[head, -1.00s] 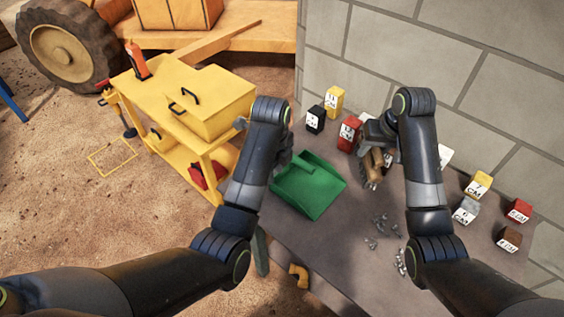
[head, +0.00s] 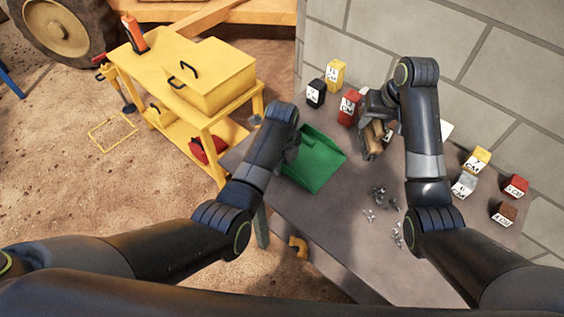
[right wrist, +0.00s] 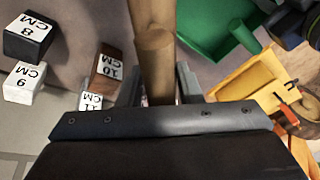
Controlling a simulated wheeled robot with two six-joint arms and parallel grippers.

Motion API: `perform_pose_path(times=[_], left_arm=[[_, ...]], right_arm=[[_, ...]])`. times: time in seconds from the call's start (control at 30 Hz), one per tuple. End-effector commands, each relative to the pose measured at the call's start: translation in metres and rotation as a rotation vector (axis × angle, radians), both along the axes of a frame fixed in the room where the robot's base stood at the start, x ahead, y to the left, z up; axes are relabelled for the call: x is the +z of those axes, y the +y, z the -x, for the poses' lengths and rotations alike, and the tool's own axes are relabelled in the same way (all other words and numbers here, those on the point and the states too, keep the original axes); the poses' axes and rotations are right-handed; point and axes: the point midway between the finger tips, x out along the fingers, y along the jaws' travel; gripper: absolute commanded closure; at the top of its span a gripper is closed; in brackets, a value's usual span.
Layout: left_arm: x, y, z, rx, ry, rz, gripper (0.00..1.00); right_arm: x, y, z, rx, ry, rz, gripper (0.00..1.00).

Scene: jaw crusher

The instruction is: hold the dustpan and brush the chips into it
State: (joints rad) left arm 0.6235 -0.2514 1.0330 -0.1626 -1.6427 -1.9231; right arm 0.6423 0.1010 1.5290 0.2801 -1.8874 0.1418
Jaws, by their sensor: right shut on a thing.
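The green dustpan (head: 320,163) lies on the grey table, and part of it shows in the right wrist view (right wrist: 212,25). My left gripper (head: 292,152) is at the dustpan's left side, mostly hidden behind my forearm; I cannot tell whether its fingers grip the pan. My right gripper (head: 376,112) is shut on the wooden brush (head: 373,140), right of the dustpan. The brush's brown handle runs between the fingers in the right wrist view (right wrist: 155,65). Grey chips (head: 380,195) lie loose on the table in front of the brush, with more (head: 398,236) nearer my right arm.
Numbered blocks stand along the wall, including a black one (head: 316,93), a red one (head: 349,107) and a yellow one (head: 477,159). A yellow cart (head: 215,78) stands left of the table (head: 330,235). The table's front middle is clear.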

Motion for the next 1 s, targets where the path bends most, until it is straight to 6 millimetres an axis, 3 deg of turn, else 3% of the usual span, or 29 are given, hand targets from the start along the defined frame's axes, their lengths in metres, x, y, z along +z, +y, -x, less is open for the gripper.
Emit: perform_pose_path(times=[0.37,0.6,1.0], left_arm=[[-0.0060,0.0000,0.0001,0.001,0.000,0.000,0.71],[-0.0057,-0.0001,0.0002,0.001,0.000,0.000,1.00],[-0.0055,-0.0002,0.0001,0.001,0.001,0.001,1.00]], right_arm=[[0.0008,0.0000,-0.0002,0.000,-0.001,0.000,1.00],[0.0008,0.0000,-0.0002,0.000,-0.001,0.000,1.00],[0.0008,0.0000,-0.0002,0.000,-0.001,0.000,1.00]])
